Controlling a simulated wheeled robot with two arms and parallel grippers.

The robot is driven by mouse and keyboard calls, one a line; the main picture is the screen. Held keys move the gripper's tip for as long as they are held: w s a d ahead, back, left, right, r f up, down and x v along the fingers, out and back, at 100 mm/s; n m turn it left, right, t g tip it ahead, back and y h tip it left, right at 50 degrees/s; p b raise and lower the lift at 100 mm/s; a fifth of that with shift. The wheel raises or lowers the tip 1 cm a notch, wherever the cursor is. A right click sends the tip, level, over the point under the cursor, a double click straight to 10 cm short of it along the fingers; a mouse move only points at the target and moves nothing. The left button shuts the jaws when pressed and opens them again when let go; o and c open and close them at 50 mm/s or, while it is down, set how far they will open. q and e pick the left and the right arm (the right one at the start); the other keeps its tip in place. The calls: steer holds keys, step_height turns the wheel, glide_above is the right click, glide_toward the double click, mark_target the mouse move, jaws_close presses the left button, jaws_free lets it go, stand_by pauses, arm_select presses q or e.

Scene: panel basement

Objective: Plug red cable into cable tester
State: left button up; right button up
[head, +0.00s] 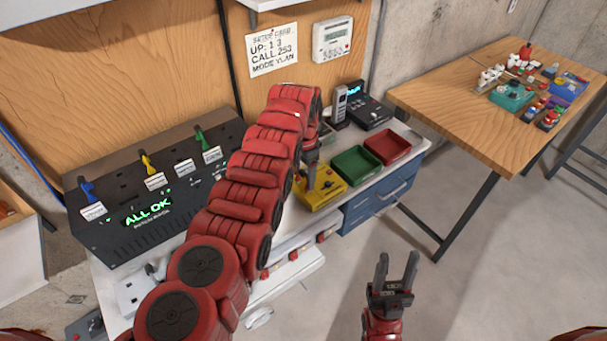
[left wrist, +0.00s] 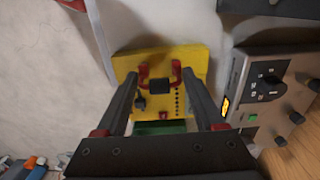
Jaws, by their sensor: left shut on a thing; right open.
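The yellow box with a row of dark holes, which looks like the cable tester (head: 318,195), stands on the bench; it also shows in the left wrist view (left wrist: 195,60). My left gripper (head: 310,168) reaches down over it, largely hidden behind my red arm. In the left wrist view the left gripper (left wrist: 160,82) is shut on a dark block (left wrist: 159,87) with red parts at both sides, perhaps the red cable's plug. I cannot tell whether it touches the box. No length of red cable shows clearly. My right gripper (head: 396,270) is open and empty above the floor.
A black panel (head: 165,225) with blue, yellow and green plugs reads ALL OK. A green tray (head: 358,165) and a red tray (head: 388,148) lie right of the tester. A black device (head: 372,110) stands behind them. A wooden table (head: 450,90) with small parts stands right.

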arm_select(q)
steer(key=shift+f+b, duration=0.4)
steer(key=shift+b, duration=0.15)
stand_by(1.4)
stand_by(0.3)
steer(key=o, duration=1.3)
steer(key=shift+r, duration=0.1)
steer(key=shift+r+p, duration=0.5)
steer(key=shift+r, duration=3.15)
steer(key=shift+r, duration=0.1)
